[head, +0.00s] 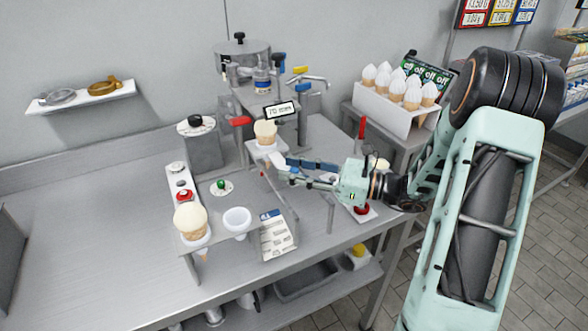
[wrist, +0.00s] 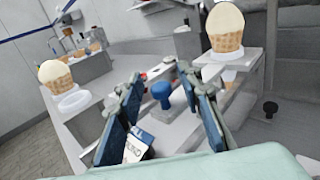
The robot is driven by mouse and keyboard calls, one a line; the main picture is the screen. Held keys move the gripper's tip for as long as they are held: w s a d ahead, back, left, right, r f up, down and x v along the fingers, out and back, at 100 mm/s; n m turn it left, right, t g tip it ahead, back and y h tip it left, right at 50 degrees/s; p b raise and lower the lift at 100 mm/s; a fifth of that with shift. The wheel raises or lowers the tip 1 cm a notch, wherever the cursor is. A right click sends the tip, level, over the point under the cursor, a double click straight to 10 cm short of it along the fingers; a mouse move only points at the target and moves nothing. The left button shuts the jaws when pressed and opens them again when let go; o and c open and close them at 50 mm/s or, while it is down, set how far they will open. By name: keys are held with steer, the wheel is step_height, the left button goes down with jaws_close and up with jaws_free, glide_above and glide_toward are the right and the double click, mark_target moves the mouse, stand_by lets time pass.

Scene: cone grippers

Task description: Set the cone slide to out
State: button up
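A cone (head: 265,133) with a pale top stands upright in a white square holder (head: 263,148) at the middle of the counter. In the wrist view this cone (wrist: 225,27) and its holder (wrist: 243,62) are at the upper right. My gripper (head: 287,169) is just right of and below the holder, its fingers pointing left. In the wrist view my gripper (wrist: 160,112) is open, and a blue knob (wrist: 162,91) shows in the gap between the fingers. I cannot tell whether the fingers touch it. The slide's track is mostly hidden.
A second cone (head: 190,220) stands in a rack at the counter's front left, beside an empty white ring (head: 237,220). A small printed card (head: 277,235) stands in front. A tray of several cones (head: 395,98) is at the back right. The counter's left side is clear.

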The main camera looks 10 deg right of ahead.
steer(key=shift+c, duration=0.5)
jaws_close()
steer(key=shift+s, duration=0.1)
